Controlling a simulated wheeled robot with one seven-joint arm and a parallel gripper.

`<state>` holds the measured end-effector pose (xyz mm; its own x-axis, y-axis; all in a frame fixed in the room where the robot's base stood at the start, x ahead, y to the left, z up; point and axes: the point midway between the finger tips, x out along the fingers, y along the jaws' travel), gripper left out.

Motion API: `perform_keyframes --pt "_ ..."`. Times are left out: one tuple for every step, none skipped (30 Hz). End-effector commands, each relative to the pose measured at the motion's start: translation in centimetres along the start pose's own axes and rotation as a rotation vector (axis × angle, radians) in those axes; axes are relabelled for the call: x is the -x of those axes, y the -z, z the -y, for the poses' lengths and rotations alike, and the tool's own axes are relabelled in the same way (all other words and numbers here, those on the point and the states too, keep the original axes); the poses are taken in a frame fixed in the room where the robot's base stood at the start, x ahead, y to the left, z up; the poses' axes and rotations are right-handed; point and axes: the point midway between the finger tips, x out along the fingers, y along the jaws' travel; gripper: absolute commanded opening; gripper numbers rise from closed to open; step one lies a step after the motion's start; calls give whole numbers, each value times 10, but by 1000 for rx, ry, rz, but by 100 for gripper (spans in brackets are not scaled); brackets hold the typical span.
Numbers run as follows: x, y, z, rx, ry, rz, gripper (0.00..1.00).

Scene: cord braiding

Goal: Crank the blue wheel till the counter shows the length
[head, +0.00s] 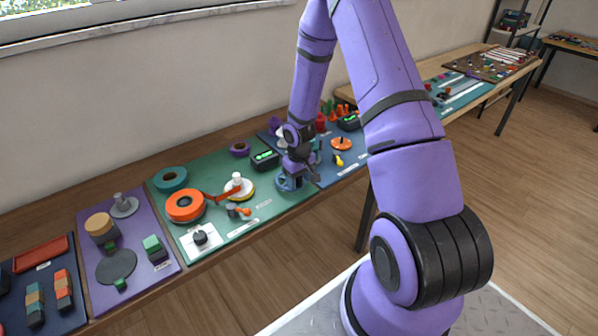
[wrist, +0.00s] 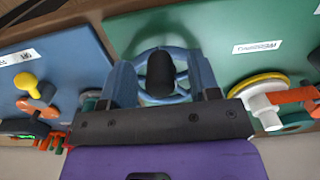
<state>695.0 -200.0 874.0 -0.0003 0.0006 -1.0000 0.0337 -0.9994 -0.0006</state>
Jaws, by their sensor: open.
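The blue wheel (head: 290,183) lies at the right end of the green board, and it also shows in the wrist view (wrist: 183,52) with a black knob (wrist: 160,75) standing up from it. My gripper (head: 298,172) is low over the wheel. In the wrist view my gripper (wrist: 162,78) is open, with one finger on each side of the knob; I cannot tell whether either touches it. The counter (head: 264,160) is a dark box with a green lit display, left of and behind the wheel. Its digits are too small to read.
The green board (head: 220,175) also holds an orange spool (head: 185,205), a white spool on a yellow disc (head: 238,187) and a black dial (head: 200,238). A blue board (head: 338,165) with small parts adjoins on the right. A wall stands behind the table.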

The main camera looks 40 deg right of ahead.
Motion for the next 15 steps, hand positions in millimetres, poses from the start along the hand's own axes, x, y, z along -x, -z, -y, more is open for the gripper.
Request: perform_keyframes --pt "-2 0 0 0 0 0 56" --pt "-3 0 0 0 0 0 56" --pt "-3 0 0 0 0 0 56" --pt "-4 0 0 0 0 0 56" --pt "-4 0 0 0 -1 0 56" --pt "-4 0 0 0 -1 0 56" --pt "-4 0 0 0 -1 0 56" --pt "-4 0 0 0 -1 0 56" --pt "-4 0 0 0 -1 0 56" --pt "-4 0 0 0 -1 0 56" --pt "-4 0 0 0 -1 0 54" --pt "-4 0 0 0 -1 0 45" --pt "-4 0 0 0 -1 0 38" --pt "-4 0 0 0 -1 0 31" --pt "-4 0 0 0 -1 0 22"
